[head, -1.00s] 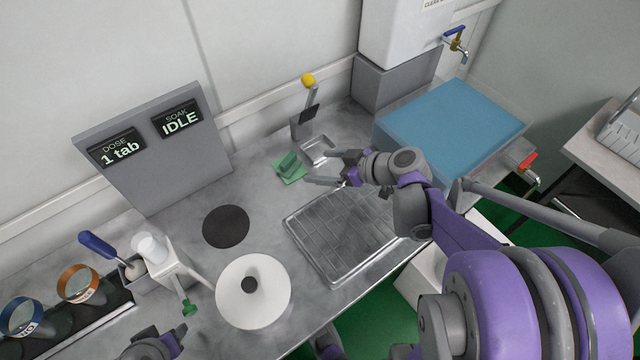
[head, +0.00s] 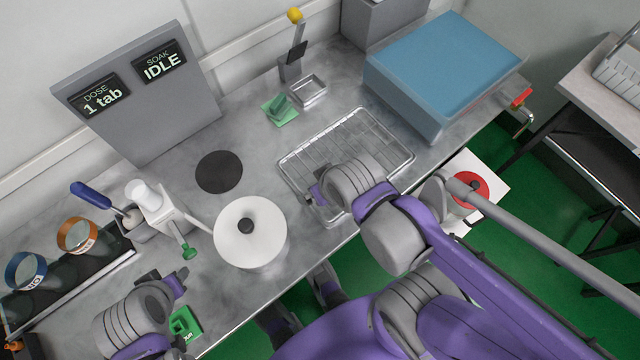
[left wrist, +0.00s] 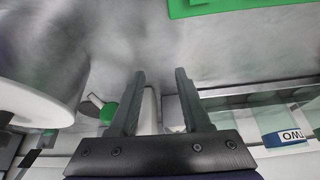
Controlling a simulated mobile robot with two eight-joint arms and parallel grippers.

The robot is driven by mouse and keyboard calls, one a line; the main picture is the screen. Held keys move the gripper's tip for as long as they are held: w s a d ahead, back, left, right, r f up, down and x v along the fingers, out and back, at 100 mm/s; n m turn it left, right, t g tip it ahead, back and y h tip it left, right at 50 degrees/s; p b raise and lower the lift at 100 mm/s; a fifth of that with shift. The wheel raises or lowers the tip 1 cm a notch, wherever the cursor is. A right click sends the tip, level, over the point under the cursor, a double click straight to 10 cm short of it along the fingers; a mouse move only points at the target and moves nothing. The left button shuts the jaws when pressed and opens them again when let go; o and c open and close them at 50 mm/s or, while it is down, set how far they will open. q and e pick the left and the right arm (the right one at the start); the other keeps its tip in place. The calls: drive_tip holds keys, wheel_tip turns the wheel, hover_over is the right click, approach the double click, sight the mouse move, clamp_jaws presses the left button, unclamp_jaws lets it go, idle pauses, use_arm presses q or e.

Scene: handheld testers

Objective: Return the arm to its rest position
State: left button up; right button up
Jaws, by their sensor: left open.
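My right arm comes in from the right in the head view. Its gripper (head: 316,198) is over the front-left part of the wire rack (head: 345,128), and its wrist mostly hides the fingers. My left gripper (head: 172,282) is at the lower left, over the counter's front part, near a green block (head: 185,325). In the left wrist view the left gripper's two dark fingers (left wrist: 160,80) stand apart with nothing held between them.
A white round container (head: 250,235) stands between my grippers. A dark disc (head: 219,172), a green piece (head: 280,110) and a small metal tray (head: 308,91) are on the counter. A blue-topped box (head: 445,65) is at the back right. The display panel (head: 140,90) stands at the back left.

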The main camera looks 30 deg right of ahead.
use_arm(q)
wheel_tip(320, 180, up, 10)
drive_tip(key=w+p, duration=0.1)
drive_tip(key=p, duration=0.8)
drive_tip(key=shift+w+t, duration=0.25)
drive_tip(key=shift+t, duration=0.05)
use_arm(e)
wheel_tip(320, 180, up, 10)
drive_tip(key=w, duration=0.1)
drive_tip(key=shift+w+t, duration=0.25)
drive_tip(key=shift+t, duration=0.05)
